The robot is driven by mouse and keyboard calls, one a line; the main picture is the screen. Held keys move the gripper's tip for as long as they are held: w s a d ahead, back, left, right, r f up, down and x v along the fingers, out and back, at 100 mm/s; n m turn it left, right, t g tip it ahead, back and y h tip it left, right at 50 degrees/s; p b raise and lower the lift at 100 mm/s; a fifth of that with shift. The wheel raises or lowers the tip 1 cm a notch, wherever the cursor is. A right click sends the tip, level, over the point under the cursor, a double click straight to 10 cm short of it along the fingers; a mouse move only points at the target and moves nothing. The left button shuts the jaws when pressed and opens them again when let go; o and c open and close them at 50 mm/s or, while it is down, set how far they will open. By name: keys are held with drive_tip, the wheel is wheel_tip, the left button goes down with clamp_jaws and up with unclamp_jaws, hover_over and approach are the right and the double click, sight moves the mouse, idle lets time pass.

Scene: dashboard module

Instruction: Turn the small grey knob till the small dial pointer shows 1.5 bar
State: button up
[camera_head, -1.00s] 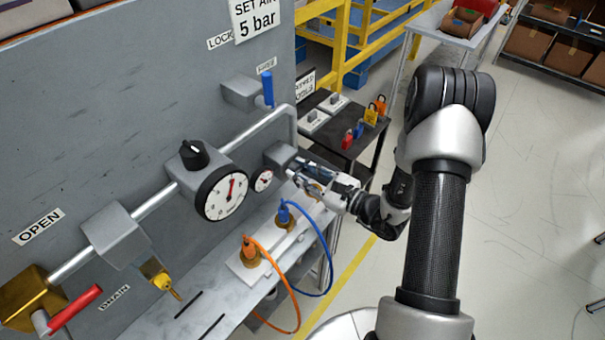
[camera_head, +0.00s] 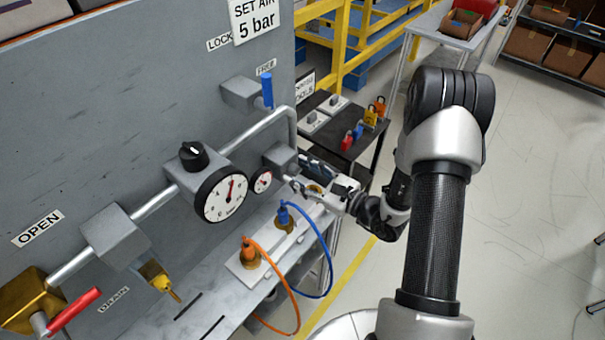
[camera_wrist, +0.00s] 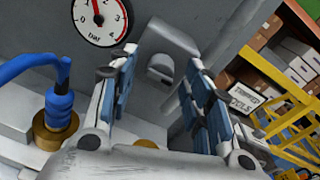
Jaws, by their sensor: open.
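The small dial (camera_head: 262,181) is a white round gauge beside the grey block on the pipe panel. In the wrist view the dial (camera_wrist: 100,14) is cut by the top edge; its red pointer points up and slightly left, and the exact reading is hard to tell. The small grey knob (camera_wrist: 160,68) sits on the face of the grey block (camera_wrist: 172,38). My gripper (camera_head: 308,174) is open in front of the block. In the wrist view its blue-padded fingers stand apart, left and right of the knob. I cannot see contact with it.
A large dial (camera_head: 227,195) with a black knob (camera_head: 194,155) is left of the small dial. A blue plug (camera_head: 284,213) with a hose and an orange plug (camera_head: 250,250) stand on the shelf below. A black side table (camera_head: 345,125) with padlocks is behind my gripper.

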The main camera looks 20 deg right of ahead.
drive_tip(key=shift+s, duration=0.1)
drive_tip(key=v, duration=1.2)
drive_tip(key=s+a+r+n+g, duration=1.1)
drive_tip(key=s+a+n+g, duration=0.25)
drive_tip(key=a+n, duration=0.2)
drive_tip(key=s+d+r+n+t+h, duration=0.4)
drive_tip(key=s+d+r+n+h, duration=0.1)
drive_tip(key=d+r+n+h, duration=0.2)
drive_tip(key=d+n+h, duration=0.1)
drive_tip(key=n+h, duration=0.1)
drive_tip(key=h, duration=0.1)
drive_tip(key=shift+n+t+h, duration=0.3)
drive_tip(key=shift+n+t, duration=0.05)
